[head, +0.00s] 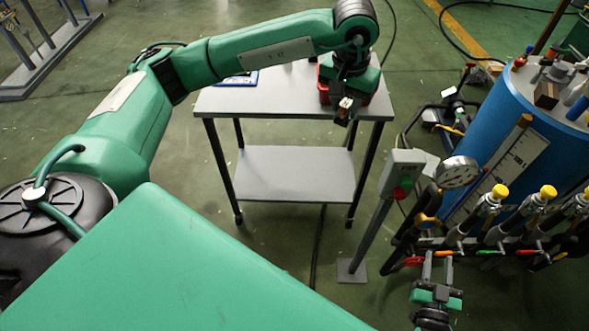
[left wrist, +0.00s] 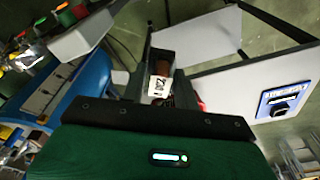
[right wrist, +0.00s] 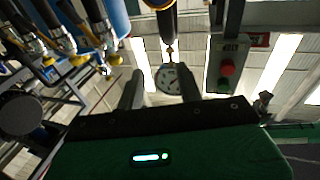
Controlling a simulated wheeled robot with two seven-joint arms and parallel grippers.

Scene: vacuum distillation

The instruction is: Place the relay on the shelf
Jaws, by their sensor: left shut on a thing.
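My left gripper (head: 344,112) is shut on the relay (head: 346,103), a small dark block with a brownish part. In the left wrist view the relay (left wrist: 159,86) shows a white label with black marks between the fingers. The gripper points down over the right part of the cart's top (head: 270,101), near its front edge. The cart's lower shelf (head: 295,173) is pale grey and empty. It also shows in the left wrist view (left wrist: 203,38). My right gripper (head: 440,266) is open and empty, near the valve manifold.
A red bin (head: 324,86) stands on the cart top, partly hidden by my left gripper. A blue-edged item (head: 238,79) lies at the back left. A grey post box with a red button (head: 402,172), a gauge (head: 457,172) and a blue tank (head: 527,125) stand to the right.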

